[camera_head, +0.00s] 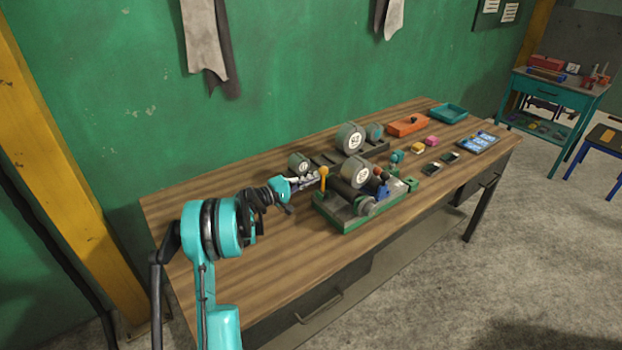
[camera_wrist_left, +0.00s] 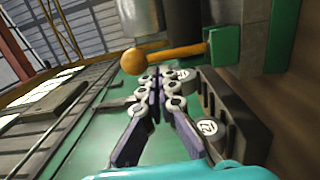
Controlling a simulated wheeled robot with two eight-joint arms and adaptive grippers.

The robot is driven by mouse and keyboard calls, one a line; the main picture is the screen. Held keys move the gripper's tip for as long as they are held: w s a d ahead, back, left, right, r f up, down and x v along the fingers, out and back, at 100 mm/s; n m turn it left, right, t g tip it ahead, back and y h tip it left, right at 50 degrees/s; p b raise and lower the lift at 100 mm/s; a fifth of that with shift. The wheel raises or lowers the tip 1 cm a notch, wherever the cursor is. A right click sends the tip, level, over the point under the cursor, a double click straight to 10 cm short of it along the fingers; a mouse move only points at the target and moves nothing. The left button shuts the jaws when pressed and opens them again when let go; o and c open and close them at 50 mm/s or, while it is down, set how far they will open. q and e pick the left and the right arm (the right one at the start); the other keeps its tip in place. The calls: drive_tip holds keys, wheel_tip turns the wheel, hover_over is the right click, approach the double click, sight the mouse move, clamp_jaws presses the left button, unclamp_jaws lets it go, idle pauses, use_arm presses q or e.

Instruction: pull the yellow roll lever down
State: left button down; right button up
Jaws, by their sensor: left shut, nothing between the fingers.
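The yellow roll lever (camera_head: 324,179) stands about upright at the left end of the green-based machine (camera_head: 348,225) on the wooden table, its ball end up. In the left wrist view its ball (camera_wrist_left: 133,61) is at the upper middle, and its stem runs right to a green block (camera_wrist_left: 224,48). My left gripper (camera_head: 318,176) is beside the lever, on its left in the head view. In the left wrist view the gripper's fingers (camera_wrist_left: 164,76) are together with nothing between them, tips close to the stem. I cannot tell whether they touch it. My right gripper is out of view.
Grey rolls stand on the machine (camera_head: 360,173) and behind it (camera_head: 351,138). An orange box (camera_head: 408,125), a teal tray (camera_head: 449,113) and several small parts lie to the right on the table. The table's front left (camera_head: 290,255) is clear.

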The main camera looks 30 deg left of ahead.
use_arm(q)
drive_tip(key=shift+s+d+m, duration=0.1)
drive_tip(key=shift+d+m, duration=0.1)
drive_tip(key=shift+m, duration=0.2)
